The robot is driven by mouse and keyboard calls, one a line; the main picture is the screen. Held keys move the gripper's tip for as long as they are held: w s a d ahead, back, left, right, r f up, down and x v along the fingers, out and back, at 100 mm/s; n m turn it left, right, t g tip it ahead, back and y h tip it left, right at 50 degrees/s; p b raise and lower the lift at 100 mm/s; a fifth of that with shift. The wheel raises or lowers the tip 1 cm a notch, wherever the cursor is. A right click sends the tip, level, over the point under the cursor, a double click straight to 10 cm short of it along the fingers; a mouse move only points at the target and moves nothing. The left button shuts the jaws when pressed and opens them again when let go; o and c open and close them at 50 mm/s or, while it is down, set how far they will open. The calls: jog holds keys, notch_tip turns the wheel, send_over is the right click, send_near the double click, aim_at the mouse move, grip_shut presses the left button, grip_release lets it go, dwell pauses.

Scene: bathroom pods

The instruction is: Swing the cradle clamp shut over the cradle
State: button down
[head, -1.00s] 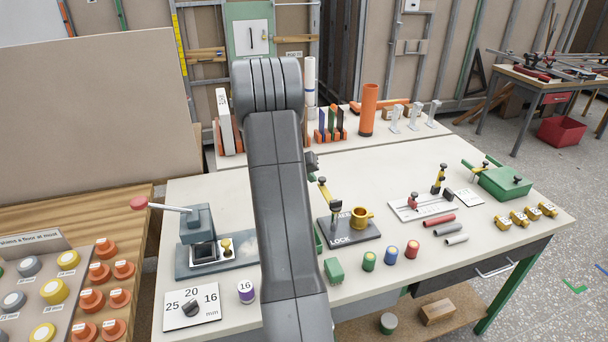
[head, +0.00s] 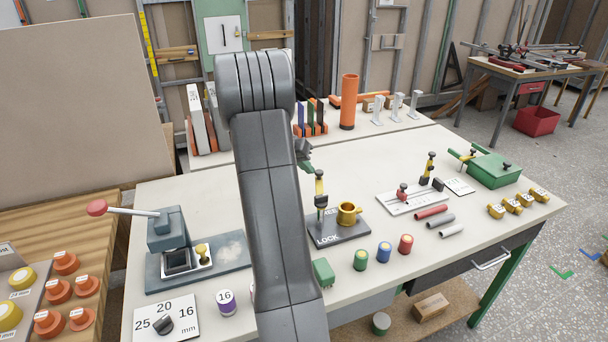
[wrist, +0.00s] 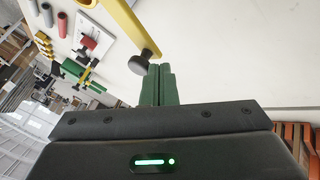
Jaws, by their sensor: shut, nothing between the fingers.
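Right of the plate stands another yellow clamp fixture with a red piece (head: 402,193), also in the wrist view (wrist: 90,42). Coloured cylinders (head: 384,252) and a green block (head: 323,272) are in front. A lever press (head: 168,230) stands left.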

jog(key=s+d+m+g+b, duration=0.1)
jog(key=s+d+m+g, duration=0.1)
jog(key=d+m, duration=0.3)
jog(key=s+d+m+g+b, duration=0.1)
jog(key=d+m+g, duration=0.3)
jog(key=d, duration=0.5)
jog(key=shift+s+m+g, duration=0.4)
jog(key=shift+s+m, duration=0.35)
jog(key=shift+m, duration=0.25)
jog(key=shift+r, duration=0.1)
jog(key=v, duration=1.3)
jog(key=shift+w+r, duration=0.15)
jog(key=shift+r, duration=0.25)
jog(key=shift+a+f, duration=0.1)
